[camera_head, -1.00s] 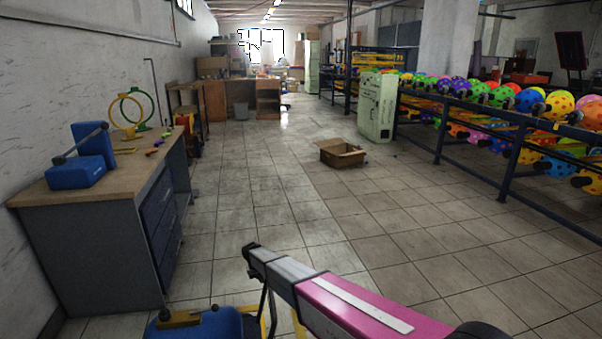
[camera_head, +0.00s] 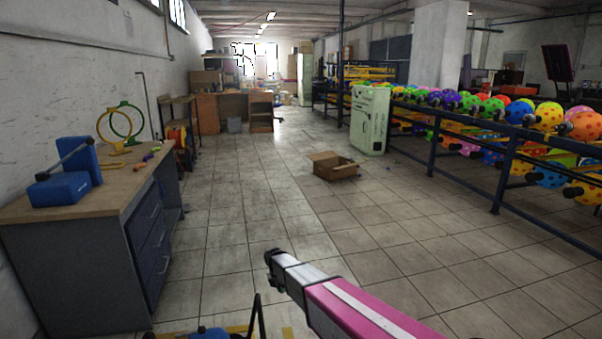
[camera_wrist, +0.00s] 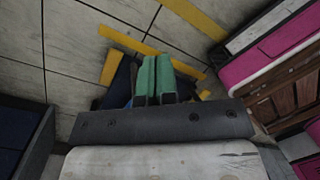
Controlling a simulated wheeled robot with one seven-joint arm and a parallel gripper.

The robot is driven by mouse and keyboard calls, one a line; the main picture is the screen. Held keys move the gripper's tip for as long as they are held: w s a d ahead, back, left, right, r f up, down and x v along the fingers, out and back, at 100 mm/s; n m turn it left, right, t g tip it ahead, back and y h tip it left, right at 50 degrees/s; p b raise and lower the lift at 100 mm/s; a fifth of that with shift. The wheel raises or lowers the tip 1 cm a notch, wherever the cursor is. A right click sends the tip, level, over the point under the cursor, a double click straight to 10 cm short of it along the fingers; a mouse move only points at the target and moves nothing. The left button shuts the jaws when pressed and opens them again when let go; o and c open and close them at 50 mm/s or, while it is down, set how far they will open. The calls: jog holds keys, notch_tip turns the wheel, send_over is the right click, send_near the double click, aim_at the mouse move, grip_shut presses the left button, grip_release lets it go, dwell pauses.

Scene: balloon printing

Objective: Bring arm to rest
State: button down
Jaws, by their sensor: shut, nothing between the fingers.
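My gripper (camera_wrist: 155,65) shows in the wrist view. Its green fingers are together, shut and empty, over the tiled floor (camera_wrist: 95,25) and yellow floor markings (camera_wrist: 195,18). A dark blue shape lies partly hidden behind the fingers. I cannot make out my gripper in the head view.
A long pink and grey part (camera_head: 345,305) juts in at the bottom of the head view. A workbench (camera_head: 70,265) with blue blocks stands left. A cardboard box (camera_head: 328,168) sits on the floor. A rack (camera_head: 432,155) of colourful balloons runs along the right.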

jog(key=s+d+r+m+y, duration=0.1)
jog(key=s+d+r+m, duration=0.8)
jog(key=s+d+m, duration=0.3)
jog(key=s+d+r+m, duration=0.9)
jog(key=s+d+m, duration=0.2)
jog(key=d+m, duration=0.4)
jog(key=shift+s+d+r+m+y, duration=0.25)
jog(key=shift+s+r+m+y, duration=0.15)
jog(key=shift+m, duration=0.6)
